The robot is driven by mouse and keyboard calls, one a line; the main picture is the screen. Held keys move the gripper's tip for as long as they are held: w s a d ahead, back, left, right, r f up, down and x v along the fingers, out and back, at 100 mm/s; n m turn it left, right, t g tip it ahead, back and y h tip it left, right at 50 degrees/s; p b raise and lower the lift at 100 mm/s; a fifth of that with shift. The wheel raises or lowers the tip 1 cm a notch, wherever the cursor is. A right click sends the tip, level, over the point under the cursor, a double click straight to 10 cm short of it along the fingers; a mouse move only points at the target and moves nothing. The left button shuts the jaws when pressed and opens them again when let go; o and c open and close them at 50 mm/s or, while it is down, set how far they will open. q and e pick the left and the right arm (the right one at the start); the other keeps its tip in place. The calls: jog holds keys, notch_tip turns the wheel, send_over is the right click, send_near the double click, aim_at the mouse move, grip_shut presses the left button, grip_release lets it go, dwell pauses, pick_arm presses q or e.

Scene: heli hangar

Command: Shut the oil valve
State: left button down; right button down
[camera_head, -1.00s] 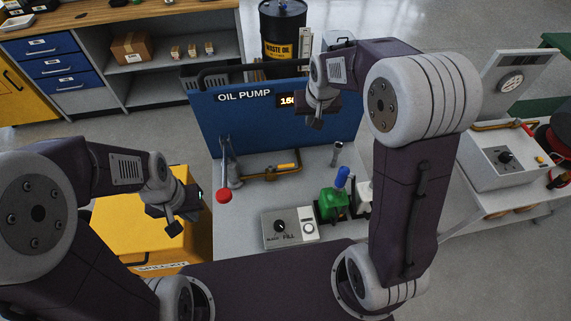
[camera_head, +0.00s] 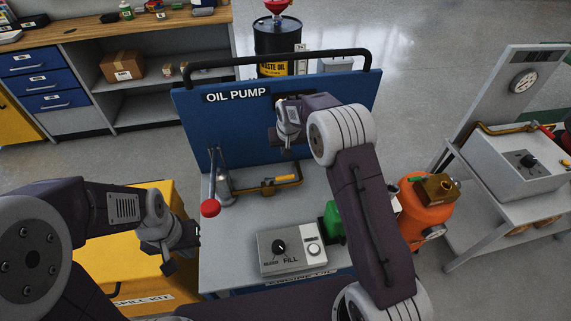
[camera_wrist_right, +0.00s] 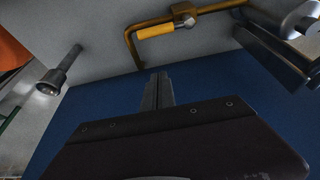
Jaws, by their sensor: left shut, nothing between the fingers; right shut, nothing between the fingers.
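The oil valve's yellow handle (camera_head: 285,178) lies along a brass pipe (camera_head: 270,188) on the grey bench, in front of the blue OIL PUMP panel (camera_head: 225,120). In the right wrist view the yellow handle (camera_wrist_right: 156,32) lies in line with a stretch of the pipe, beyond my fingers. My right gripper (camera_head: 288,152) is shut and empty, above and behind the handle near the panel. Its narrow shut fingers show in the right wrist view (camera_wrist_right: 157,90), apart from the handle. My left gripper (camera_head: 183,250) is shut and empty beside the yellow spill kit box.
A red-knobbed pump lever (camera_head: 210,208) stands left of the valve. A FILL control box (camera_head: 292,250) sits at the bench front, with a green container (camera_head: 333,222) beside it. An orange drum (camera_head: 425,212) stands to the right. My right arm hides part of the bench.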

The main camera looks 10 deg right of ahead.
aim_at(280, 179)
notch_tip(280, 179, down, 10)
jog(key=b, duration=0.1)
jog(key=shift+s+r, duration=0.2)
jog(key=shift+s, duration=0.15)
dwell(0.3)
